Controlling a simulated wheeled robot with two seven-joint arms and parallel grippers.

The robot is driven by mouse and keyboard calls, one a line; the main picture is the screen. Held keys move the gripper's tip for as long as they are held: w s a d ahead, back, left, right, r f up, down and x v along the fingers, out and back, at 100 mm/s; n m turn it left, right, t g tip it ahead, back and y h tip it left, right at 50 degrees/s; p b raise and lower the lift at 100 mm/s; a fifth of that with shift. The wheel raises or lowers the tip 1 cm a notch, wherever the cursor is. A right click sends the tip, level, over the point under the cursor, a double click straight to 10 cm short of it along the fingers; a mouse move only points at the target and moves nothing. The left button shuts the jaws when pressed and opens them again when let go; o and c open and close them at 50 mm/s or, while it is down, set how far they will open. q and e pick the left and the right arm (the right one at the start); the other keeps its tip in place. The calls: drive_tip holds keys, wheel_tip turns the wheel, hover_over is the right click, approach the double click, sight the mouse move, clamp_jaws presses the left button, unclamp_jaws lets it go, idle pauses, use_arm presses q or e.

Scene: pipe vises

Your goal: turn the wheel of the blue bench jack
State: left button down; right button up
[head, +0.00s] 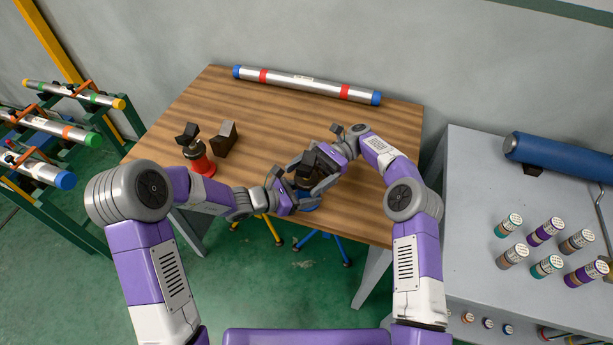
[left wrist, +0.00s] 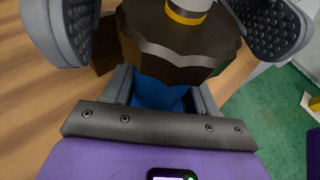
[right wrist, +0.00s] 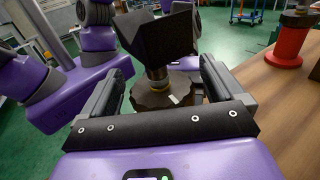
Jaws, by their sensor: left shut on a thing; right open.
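The blue bench jack stands upright near the front edge of the wooden table; its blue body (head: 308,203) shows low in the head view and also in the left wrist view (left wrist: 158,92). Its dark lobed wheel (left wrist: 180,48) sits above the body, under a yellow ring and metal screw. In the right wrist view the wheel (right wrist: 162,92) is below a dark V-shaped head (right wrist: 156,42). My left gripper (head: 297,198) is shut on the blue body below the wheel. My right gripper (head: 318,172) is open, its fingers on either side of the wheel; contact is unclear.
A red jack (head: 200,163) and a dark block (head: 224,139) stand on the table's left. A silver pipe (head: 305,84) lies along the back. A grey bench (head: 470,200) with a blue roll and several small cylinders is at right; pipe racks are at left.

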wheel_tip(320, 180, up, 10)
drive_tip(key=shift+f, duration=0.25)
use_arm(q)
drive_tip(key=shift+c, duration=1.2)
unclamp_jaws()
drive_tip(key=shift+a, duration=0.1)
